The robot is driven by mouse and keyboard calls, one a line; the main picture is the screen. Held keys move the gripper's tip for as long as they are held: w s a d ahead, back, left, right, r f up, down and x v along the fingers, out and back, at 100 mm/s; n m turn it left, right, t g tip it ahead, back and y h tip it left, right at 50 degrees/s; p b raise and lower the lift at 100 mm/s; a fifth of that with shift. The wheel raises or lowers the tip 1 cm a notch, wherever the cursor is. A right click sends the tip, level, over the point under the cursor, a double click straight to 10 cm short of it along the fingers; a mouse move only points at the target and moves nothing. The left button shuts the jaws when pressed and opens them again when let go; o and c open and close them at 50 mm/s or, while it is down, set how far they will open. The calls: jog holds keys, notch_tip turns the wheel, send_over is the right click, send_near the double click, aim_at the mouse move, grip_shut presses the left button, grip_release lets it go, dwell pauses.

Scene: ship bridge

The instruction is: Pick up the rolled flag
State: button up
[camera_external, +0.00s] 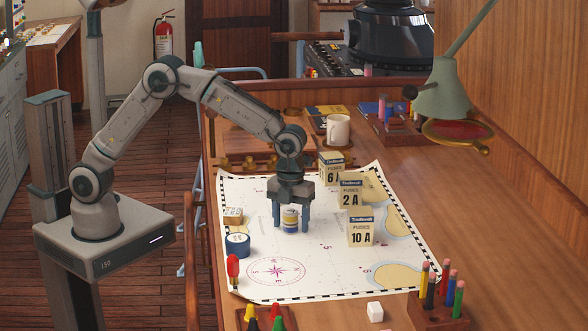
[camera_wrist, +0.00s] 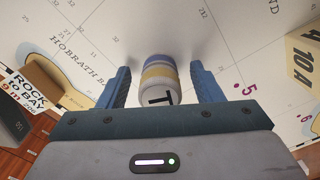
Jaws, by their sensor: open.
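The rolled flag (camera_external: 290,219) is a small upright roll with white, yellow and blue bands, standing on the sea chart (camera_external: 330,265). In the wrist view the rolled flag (camera_wrist: 160,80) sits between the two blue fingers, with a dark letter-like mark on its near end. My gripper (camera_external: 291,220) points down over it, one finger on each side. In the wrist view my gripper (camera_wrist: 160,88) is open, with gaps between the roll and both fingers.
Fuse boxes marked 6 A (camera_external: 331,171), 2 A (camera_external: 350,195) and 10 A (camera_external: 361,233) stand right of my gripper. A blue tape roll (camera_external: 237,245), a small box (camera_external: 233,216) and a red-topped item (camera_external: 233,268) stand left. A lamp (camera_external: 445,88) overhangs the right. The chart's lower middle is clear.

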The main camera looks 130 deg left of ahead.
jog(key=shift+f, duration=0.15)
jog(key=c, duration=1.1)
jog(key=shift+o, duration=0.2)
